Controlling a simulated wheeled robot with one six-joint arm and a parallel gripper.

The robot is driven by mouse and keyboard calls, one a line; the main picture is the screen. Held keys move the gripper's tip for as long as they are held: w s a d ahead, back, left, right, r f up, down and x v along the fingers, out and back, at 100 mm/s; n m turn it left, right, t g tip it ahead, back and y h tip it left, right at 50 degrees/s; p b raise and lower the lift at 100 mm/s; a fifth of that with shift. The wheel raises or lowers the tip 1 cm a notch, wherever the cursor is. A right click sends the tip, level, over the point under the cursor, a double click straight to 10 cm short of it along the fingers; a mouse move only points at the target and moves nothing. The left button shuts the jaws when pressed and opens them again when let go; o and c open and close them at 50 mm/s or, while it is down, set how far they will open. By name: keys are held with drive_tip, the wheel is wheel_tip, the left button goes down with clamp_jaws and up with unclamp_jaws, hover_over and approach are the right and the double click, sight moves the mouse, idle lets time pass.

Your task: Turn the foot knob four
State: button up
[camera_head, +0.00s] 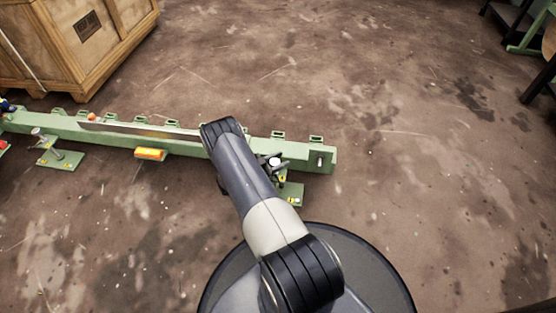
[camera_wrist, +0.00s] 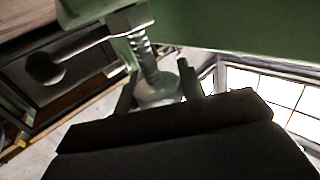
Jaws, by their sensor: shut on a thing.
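A long green beam (camera_head: 170,131) lies low above the floor, with feet along its near side. My gripper (camera_wrist: 158,82) is at the foot near the beam's right end. In the wrist view, its two dark fingers stand on either side of a pale round foot knob (camera_wrist: 156,92) under a threaded screw (camera_wrist: 147,60), shut on it. In the head view my arm hides most of this foot; its green plate (camera_head: 292,194) shows beside the arm. No number is readable on the knob.
A wooden crate (camera_head: 82,45) stands at the back left. Another foot (camera_head: 60,158) is under the beam's left part. In the wrist view a dark rod with a round end (camera_wrist: 45,68) sticks out left of the screw.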

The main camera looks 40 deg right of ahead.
drive_tip(key=shift+s+m+g+y, duration=0.15)
drive_tip(key=shift+m+g+y, duration=0.35)
drive_tip(key=shift+m+g, duration=0.85)
drive_tip(key=shift+g, duration=0.55)
drive_tip(key=o, duration=1)
drive_tip(key=shift+a, duration=0.1)
drive_tip(key=p+v, duration=0.1)
drive_tip(key=v, duration=0.9)
drive_tip(key=shift+a+r, duration=0.1)
drive_tip(key=shift+a, duration=0.2)
